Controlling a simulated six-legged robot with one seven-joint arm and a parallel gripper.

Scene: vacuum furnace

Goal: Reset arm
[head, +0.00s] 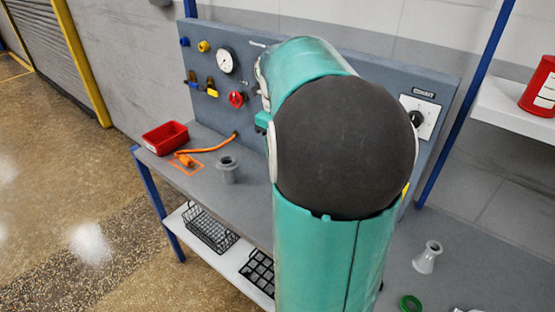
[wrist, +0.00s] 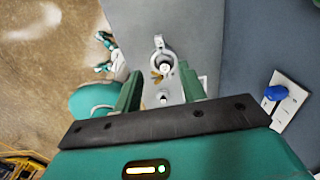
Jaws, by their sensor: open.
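My gripper (wrist: 162,88) shows in the wrist view with its two green fingers apart and nothing held between them. Beyond the gap between the fingers are a pale ring-shaped fitting (wrist: 158,43) and small brass-coloured parts; I cannot tell whether the fingers touch anything. In the head view my raised teal arm, with a large dark joint, fills the middle and hides much of the panel. My fingers cannot be made out there.
A grey panel (head: 285,75) with a gauge (head: 227,60) and valves stands behind the bench (head: 250,190). A pale flanged funnel (head: 427,258) and green ring (head: 410,303) are at right.

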